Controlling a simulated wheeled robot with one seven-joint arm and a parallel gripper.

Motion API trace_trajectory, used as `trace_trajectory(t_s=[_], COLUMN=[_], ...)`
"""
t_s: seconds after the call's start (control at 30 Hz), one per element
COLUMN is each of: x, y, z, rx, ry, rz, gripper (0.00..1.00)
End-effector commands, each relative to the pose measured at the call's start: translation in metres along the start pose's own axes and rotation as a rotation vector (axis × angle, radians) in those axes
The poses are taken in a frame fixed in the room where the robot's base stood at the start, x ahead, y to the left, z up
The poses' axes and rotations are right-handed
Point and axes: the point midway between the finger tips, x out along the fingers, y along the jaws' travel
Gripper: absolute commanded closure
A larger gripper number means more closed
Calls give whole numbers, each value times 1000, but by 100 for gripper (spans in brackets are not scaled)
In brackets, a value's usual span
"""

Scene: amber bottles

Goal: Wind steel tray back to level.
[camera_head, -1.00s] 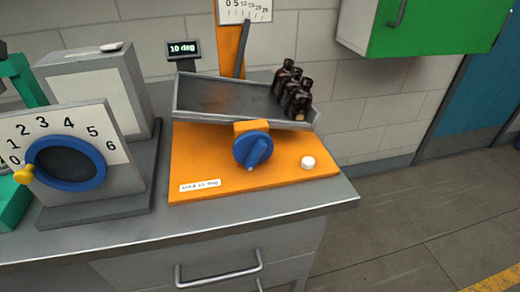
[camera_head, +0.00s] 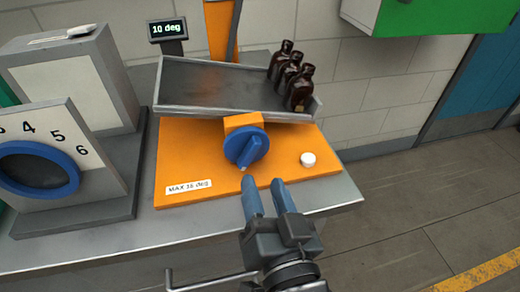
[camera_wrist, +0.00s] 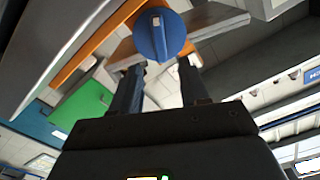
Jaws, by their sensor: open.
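The steel tray (camera_head: 215,88) is tilted, its right end lower than its left, on an orange stand. Several amber bottles (camera_head: 290,75) stand crowded at its low right end. A blue knob (camera_head: 245,146) sits on the front of the orange block below the tray; it also shows in the wrist view (camera_wrist: 158,38). A small display (camera_head: 167,29) reads 10 deg. My gripper (camera_head: 267,184) is open and empty, just in front of and below the knob, apart from it. In the wrist view the knob appears beyond the two fingers.
The orange base (camera_head: 200,150) carries a label reading MAX 15 deg and a white button (camera_head: 308,159) at its right. A grey device with a blue-ringed dial (camera_head: 38,168) stands at the left. A green cabinet (camera_head: 420,15) hangs at the upper right. A drawer handle is below the counter.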

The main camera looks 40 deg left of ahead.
Motion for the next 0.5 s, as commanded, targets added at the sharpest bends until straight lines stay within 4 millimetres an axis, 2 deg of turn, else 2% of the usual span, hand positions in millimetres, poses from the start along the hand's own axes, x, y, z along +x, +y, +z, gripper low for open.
trace_trajectory(t_s=[0.5], x=[67], y=[-2], z=[-2], rx=[0], ry=[1], rz=[-2], gripper=[55])
